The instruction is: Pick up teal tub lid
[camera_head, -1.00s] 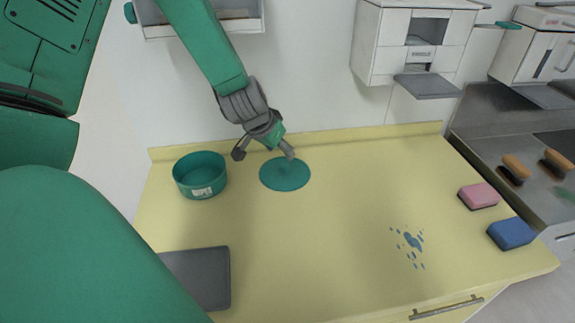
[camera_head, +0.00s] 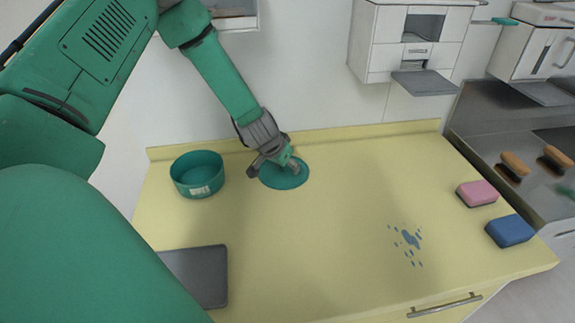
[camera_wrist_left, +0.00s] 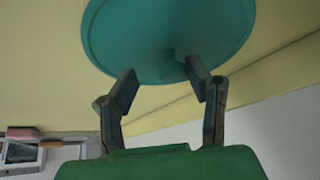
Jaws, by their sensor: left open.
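The teal tub lid (camera_head: 287,179) is a flat round disc lying on the yellow counter, right of the open teal tub (camera_head: 197,175). My left gripper (camera_head: 272,168) is at the lid's back-left part, close above it, and hides some of it. In the left wrist view the lid (camera_wrist_left: 165,35) lies just beyond the open fingers (camera_wrist_left: 160,85), with nothing between them. A small knob appears near the lid's middle, close to the right finger. Whether a finger touches the lid I cannot tell. My right gripper is not in view.
The yellow counter (camera_head: 310,240) is clear around the lid, with a blue spill (camera_head: 408,238) to the right. A grey tray (camera_head: 205,275) lies front left. Pink (camera_head: 477,193) and blue (camera_head: 510,230) sponges sit at the right edge. A white dispenser (camera_head: 410,45) hangs on the wall behind.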

